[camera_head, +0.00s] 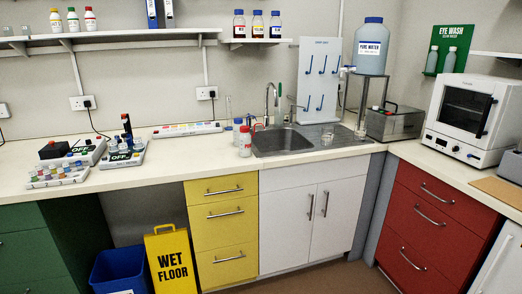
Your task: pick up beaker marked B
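Small clear glass vessels stand on the drainer to the right of the sink. One clear vessel (327,138) is at the drainer's front, and another (360,131) is further right under the water container. They are too small for me to read any letter, so I cannot tell which is beaker B. Neither of my grippers shows in this view.
The sink (283,141) with its tap is mid-counter. Bottles (244,141) stand left of it. A large water container (371,46) sits on a stand at right, beside a grey box (395,121). A yellow wet-floor sign (171,262) and blue bin (119,267) stand below.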

